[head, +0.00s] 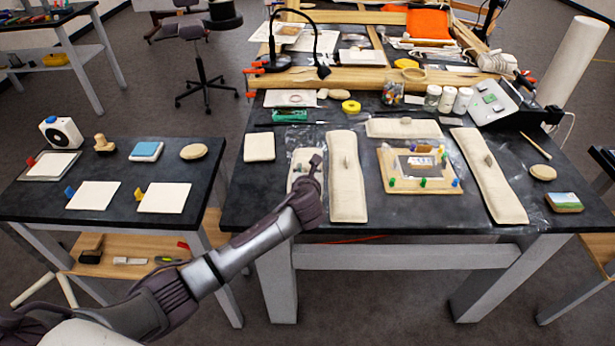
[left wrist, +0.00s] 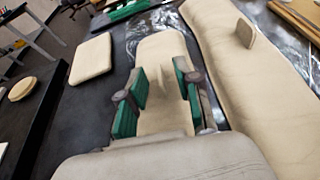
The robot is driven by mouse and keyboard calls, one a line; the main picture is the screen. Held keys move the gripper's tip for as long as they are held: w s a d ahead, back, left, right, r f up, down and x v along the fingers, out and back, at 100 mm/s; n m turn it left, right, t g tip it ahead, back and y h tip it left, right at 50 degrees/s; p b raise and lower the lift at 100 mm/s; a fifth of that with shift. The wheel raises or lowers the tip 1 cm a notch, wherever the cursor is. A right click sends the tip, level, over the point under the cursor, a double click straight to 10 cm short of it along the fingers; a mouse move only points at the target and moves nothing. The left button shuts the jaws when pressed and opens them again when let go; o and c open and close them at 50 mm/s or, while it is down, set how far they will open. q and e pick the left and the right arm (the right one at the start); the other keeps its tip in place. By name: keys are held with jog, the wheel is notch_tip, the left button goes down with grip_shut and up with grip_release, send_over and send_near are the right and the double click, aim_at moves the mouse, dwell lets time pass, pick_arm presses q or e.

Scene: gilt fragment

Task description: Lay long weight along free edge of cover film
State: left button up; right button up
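The framed fragment (head: 420,170) lies mid-table with clear cover film (head: 460,165) around it. Long cream weights with upright grips lie at its left (head: 347,190), back (head: 403,128) and right (head: 492,185). Another cream weight (head: 298,160) lies left of the left one, partly hidden by my left gripper (head: 313,168). In the left wrist view, my left gripper (left wrist: 157,95) is open, its green-padded fingers either side of this weight's (left wrist: 160,48) upright grip. Contact cannot be told. The neighbouring long weight (left wrist: 225,60) lies close on the right. My right gripper is not in view.
A square cream pad (head: 259,147) lies left of the weights and also shows in the left wrist view (left wrist: 91,58). A lamp (head: 322,70), jars (head: 448,97) and a wooden frame (head: 350,78) stand behind. A side table (head: 110,210) is at the left.

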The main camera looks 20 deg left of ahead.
pick_arm(q)
jog(key=shift+c, duration=0.3)
grip_shut()
jog(key=shift+r, duration=0.1)
